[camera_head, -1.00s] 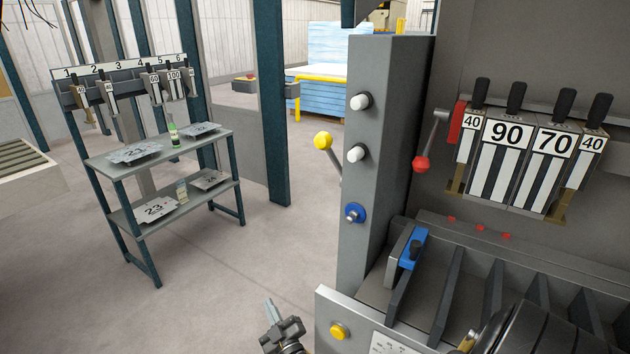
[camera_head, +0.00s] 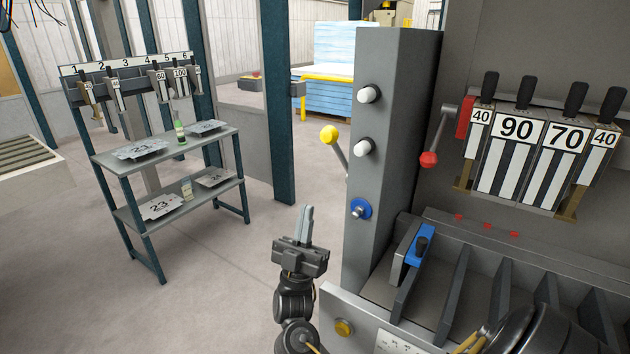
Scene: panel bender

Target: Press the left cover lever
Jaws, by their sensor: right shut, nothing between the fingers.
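A lever with a yellow ball knob (camera_head: 328,135) sticks out from the left side of the machine's grey column (camera_head: 395,120), its rod slanting down to the column. A second lever with a red ball knob (camera_head: 428,159) hangs at the left end of the tool row. Which of them is called the left cover lever, I cannot tell from labels. My right gripper (camera_head: 306,222) is shut and empty, fingers pointing up, in front of the column's lower left side. In the picture it is below the yellow knob and apart from it. My left gripper is not in view.
The column carries two white knobs (camera_head: 366,94) and a blue-ringed switch (camera_head: 360,209). A yellow button (camera_head: 343,328) is on the front panel below. Bending tools (camera_head: 516,150) and a slotted bed (camera_head: 470,290) lie right. A shelf (camera_head: 160,165) stands left, with open floor between.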

